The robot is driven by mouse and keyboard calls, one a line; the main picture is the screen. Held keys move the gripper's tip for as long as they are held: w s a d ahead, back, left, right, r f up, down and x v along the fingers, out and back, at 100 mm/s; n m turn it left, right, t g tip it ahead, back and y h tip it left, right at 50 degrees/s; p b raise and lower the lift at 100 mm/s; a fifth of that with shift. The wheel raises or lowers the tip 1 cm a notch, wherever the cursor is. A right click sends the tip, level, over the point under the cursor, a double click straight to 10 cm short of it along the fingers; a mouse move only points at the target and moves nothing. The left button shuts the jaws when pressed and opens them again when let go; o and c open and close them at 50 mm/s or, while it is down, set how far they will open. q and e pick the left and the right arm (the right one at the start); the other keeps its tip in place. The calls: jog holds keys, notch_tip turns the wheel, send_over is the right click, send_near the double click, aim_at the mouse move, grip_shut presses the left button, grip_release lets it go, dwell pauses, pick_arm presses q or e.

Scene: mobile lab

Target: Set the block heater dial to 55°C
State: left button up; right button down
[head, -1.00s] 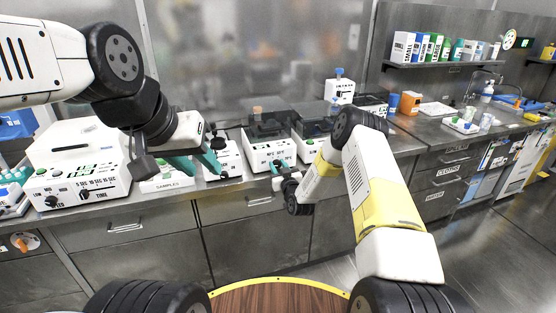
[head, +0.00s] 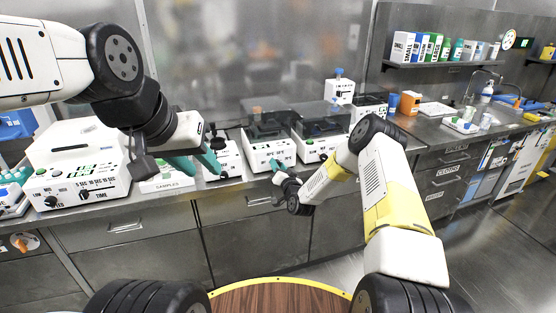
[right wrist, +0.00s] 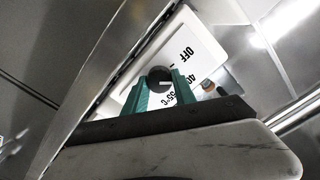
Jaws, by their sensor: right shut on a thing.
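The block heater (head: 262,151) is a white box with a dark top on the bench, and its front panel (right wrist: 205,50) shows in the right wrist view. Its round black dial (right wrist: 158,76) has the printed marks OFF, 40 and 55°C beside it. My right gripper (right wrist: 160,84) is shut on the dial with its green fingers on either side. The dial's exact setting is hard to read. In the head view my right gripper (head: 275,165) is at the heater's front face. My left gripper (head: 196,165) has its green fingers apart, empty, above the bench front.
A further dark-topped device (head: 318,146) stands right of the heater. Drawers run below the bench edge.

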jog(key=shift+f+m, duration=0.15)
jog(key=shift+m, duration=3.35)
jog(key=shift+f+m, duration=0.15)
jog(key=shift+m, duration=3.35)
jog(key=c, duration=1)
grip_release()
jog(key=v, duration=0.8)
jog(key=shift+r, duration=0.1)
